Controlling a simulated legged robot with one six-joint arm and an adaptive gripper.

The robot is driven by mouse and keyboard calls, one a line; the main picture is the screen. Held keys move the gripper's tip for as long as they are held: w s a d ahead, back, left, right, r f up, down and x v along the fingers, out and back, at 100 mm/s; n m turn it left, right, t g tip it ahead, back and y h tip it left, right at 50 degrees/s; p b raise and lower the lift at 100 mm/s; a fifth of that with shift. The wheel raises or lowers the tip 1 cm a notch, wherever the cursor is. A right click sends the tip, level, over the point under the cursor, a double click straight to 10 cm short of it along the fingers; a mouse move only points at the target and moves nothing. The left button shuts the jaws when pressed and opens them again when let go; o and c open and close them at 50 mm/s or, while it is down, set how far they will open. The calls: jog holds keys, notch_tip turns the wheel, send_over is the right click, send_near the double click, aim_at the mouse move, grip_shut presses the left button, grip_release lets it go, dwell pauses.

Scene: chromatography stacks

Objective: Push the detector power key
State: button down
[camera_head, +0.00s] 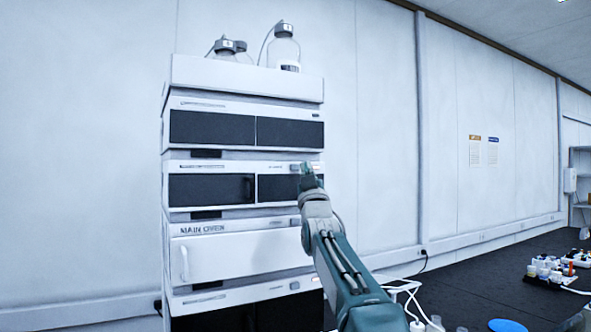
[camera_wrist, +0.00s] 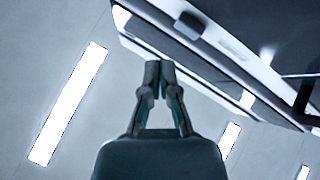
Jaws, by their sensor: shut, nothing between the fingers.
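A white chromatography stack (camera_head: 176,240) stands against the wall in the head view. Its modules have dark front panels, and one has a white door marked "MAIN OVEN" (camera_head: 240,254). A small pale key (camera_head: 294,168) sits at the upper right of the module above the oven. I cannot read which module is the detector. My gripper (camera_head: 308,168) is shut and empty, in front of that module's right end, just right of the key. I cannot tell whether it touches the module. In the wrist view the fingertips (camera_wrist: 159,68) are together, below a tilted module front (camera_wrist: 215,60).
Bottles (camera_head: 286,50) with tubing stand on top of the stack. Another pale key (camera_head: 294,286) shows on the module below the oven. A dark bench (camera_head: 480,290) with small vials and bottles lies to the right. The wall left of the stack is clear.

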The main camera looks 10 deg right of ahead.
jog(key=s, duration=0.1)
jog(key=s+d, duration=0.1)
jog(key=s, duration=0.2)
jog(key=shift+s+d, duration=0.2)
jog(key=shift+d, duration=0.05)
dwell(0.3)
jog(key=s+a+f+m+g, duration=0.1)
jog(key=s+f+g, duration=0.9)
jog(key=s+f, duration=1.1)
jog(key=s+a+f+m+g, duration=0.1)
jog(key=s+f+m+g, duration=0.1)
jog(key=s+f+g, duration=0.9)
jog(key=s+f, duration=1)
jog(key=f, duration=0.3)
jog(key=shift+m, duration=0.4)
